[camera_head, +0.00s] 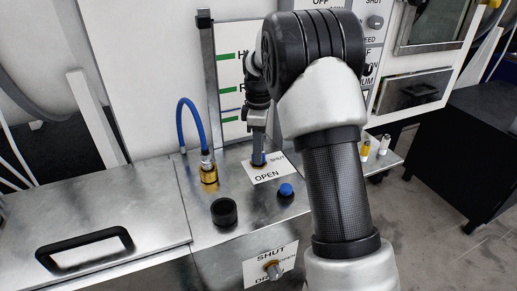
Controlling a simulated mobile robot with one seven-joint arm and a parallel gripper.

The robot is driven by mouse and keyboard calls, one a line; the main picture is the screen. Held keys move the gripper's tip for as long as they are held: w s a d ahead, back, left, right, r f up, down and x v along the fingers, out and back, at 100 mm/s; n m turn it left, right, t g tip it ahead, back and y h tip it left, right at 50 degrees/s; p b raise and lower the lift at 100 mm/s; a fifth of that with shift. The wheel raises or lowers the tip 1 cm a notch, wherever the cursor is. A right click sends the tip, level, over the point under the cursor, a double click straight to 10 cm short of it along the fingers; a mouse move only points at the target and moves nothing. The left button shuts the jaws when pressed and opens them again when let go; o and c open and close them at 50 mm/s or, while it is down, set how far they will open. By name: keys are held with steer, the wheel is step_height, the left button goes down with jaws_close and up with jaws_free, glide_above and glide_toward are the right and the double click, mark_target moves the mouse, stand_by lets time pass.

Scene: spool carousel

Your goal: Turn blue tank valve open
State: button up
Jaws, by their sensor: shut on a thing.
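The blue tank valve (259,161) stands on the metal bench top, on a white label (270,172) marked SHUT and OPEN. Only a little blue shows below my gripper. My gripper (258,152) points straight down from above and is shut on the valve. The fingers cover most of it, so its handle angle cannot be made out.
A brass fitting (208,172) with a blue hose (190,105) stands left of the valve. A black cup-like part (224,212) and a blue-topped black knob (286,190) are nearer. A brass drain valve (272,268) is on the front panel. Small bottles (384,145) stand at right.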

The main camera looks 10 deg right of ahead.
steer(key=m+p, duration=0.2)
steer(key=m, duration=0.1)
steer(key=shift+r+p, duration=0.25)
steer(key=shift+p, duration=0.1)
steer(key=m+p, duration=0.2)
steer(key=m, duration=0.3)
steer(key=shift+m+p, duration=0.35)
steer(key=shift+m, duration=0.05)
steer(key=m+p, duration=0.1)
steer(key=m, duration=0.3)
steer(key=shift+f+m+p, duration=0.1)
steer(key=shift+m+p, duration=0.2)
steer(key=shift+p, duration=0.05)
steer(key=shift+m+t+p, duration=0.3)
steer(key=shift+m+p, duration=0.25)
steer(key=shift+m, duration=1.45)
steer(key=o, duration=1)
steer(key=shift+f, duration=0.1)
steer(key=shift+o, duration=0.2)
step_height(320, 180, up, 17)
steer(key=p, duration=0.2)
steer(key=shift+d+r, duration=0.2)
steer(key=shift+d, duration=0.05)
steer(key=shift+s, duration=0.1)
